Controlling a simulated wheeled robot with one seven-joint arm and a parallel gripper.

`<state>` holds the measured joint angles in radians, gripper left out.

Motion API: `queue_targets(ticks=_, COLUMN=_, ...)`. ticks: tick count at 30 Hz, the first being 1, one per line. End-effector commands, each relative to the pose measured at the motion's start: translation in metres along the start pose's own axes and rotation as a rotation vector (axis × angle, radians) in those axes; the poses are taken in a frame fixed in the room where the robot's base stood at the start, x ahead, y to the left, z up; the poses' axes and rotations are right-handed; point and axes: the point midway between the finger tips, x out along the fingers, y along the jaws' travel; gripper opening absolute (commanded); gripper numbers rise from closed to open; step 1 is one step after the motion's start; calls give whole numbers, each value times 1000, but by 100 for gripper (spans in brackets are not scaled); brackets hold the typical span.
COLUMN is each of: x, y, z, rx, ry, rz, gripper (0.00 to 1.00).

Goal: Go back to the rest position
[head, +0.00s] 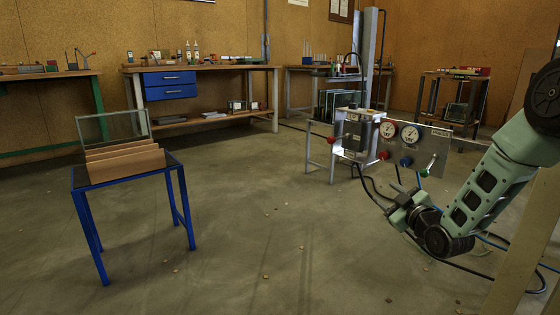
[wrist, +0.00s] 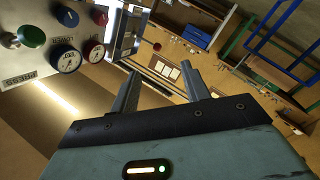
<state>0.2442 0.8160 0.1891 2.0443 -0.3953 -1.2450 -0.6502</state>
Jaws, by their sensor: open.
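My gripper (head: 398,199) is at the end of my green arm on the right side of the head view, near the gauge panel. In the wrist view its two dark fingers (wrist: 165,92) stand apart with nothing between them. The glass pane (head: 112,126) leans upright in a wooden slotted rack (head: 125,163) on a small blue table (head: 127,176) at the left. The gripper is far from the rack and pane.
A panel with gauges and coloured knobs (head: 435,142) stands close behind my gripper; it also fills the wrist view's upper left (wrist: 70,40). Hoses lie on the floor below it. Workbenches (head: 200,69) line the back wall. The middle floor (head: 270,220) is clear.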

Motion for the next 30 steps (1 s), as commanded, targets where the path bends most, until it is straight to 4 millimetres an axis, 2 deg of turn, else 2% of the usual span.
queue_targets(ticks=1, x=0, y=-14, z=-36, rx=35, ry=-50, rz=-75, gripper=46)
queue_targets(ticks=5, x=-19, y=-60, z=-92, rx=129, ry=-226, rz=-256, gripper=46)
queue_targets(ticks=8, x=-52, y=-94, z=-132, rx=188, ry=-372, rz=-384, gripper=46)
queue_targets(ticks=11, x=-99, y=-124, z=-168, rx=232, ry=-532, rz=-502, gripper=46)
queue_targets(ticks=14, x=-158, y=-147, z=-199, rx=261, ry=-702, rz=-603, gripper=46)
queue_targets(ticks=15, x=-184, y=-154, z=-210, rx=267, ry=-770, rz=-639, gripper=46)
queue_targets(ticks=18, x=-245, y=-164, z=-230, rx=271, ry=-929, rz=-707, gripper=46)
queue_targets(ticks=20, x=-278, y=-167, z=-239, rx=267, ry=-1013, rz=-737, gripper=46)
queue_targets(ticks=21, x=-300, y=-167, z=-244, rx=262, ry=-1066, rz=-752, gripper=46)
queue_targets(ticks=27, x=-394, y=-159, z=-264, rx=224, ry=-1301, rz=-801, gripper=46)
queue_targets(ticks=28, x=-408, y=-156, z=-266, rx=215, ry=-1334, rz=-805, gripper=46)
queue_targets(ticks=30, x=-404, y=-143, z=-284, rx=223, ry=-1337, rz=-802, gripper=46)
